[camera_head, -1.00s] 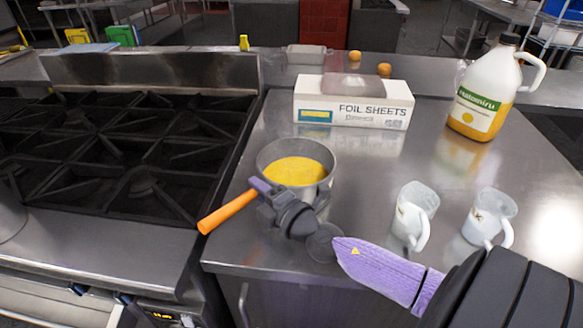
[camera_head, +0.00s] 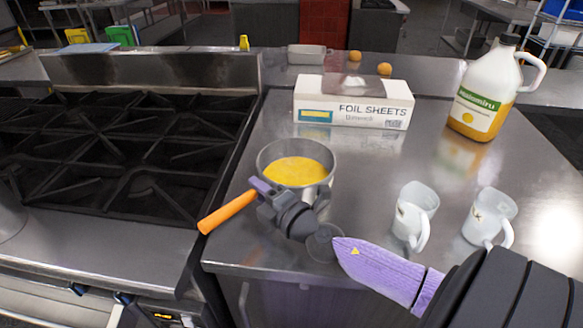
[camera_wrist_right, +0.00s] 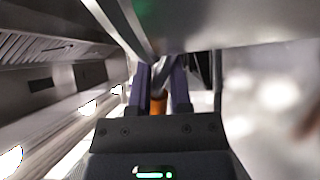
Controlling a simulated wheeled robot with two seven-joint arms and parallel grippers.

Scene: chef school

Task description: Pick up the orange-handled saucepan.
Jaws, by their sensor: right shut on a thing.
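The saucepan (camera_head: 323,162) is a metal pan with yellow contents, upright at the left part of the steel counter. Its orange handle (camera_head: 228,212) points toward the front left, past the counter's edge beside the stove. My right gripper (camera_head: 262,188) is at the handle near the pan wall, shut on it. In the right wrist view the two purple fingers stand on either side of the orange handle (camera_wrist_right: 158,106), and the pan's metal side fills the top. I cannot tell whether the pan's base touches the counter. My left gripper is not in view.
The stove (camera_head: 120,150) with black grates lies to the left. Two white mugs (camera_head: 415,212) (camera_head: 489,216) stand right of the pan. A foil sheets box (camera_head: 352,103) sits behind it, and a large jug (camera_head: 483,95) stands at the back right.

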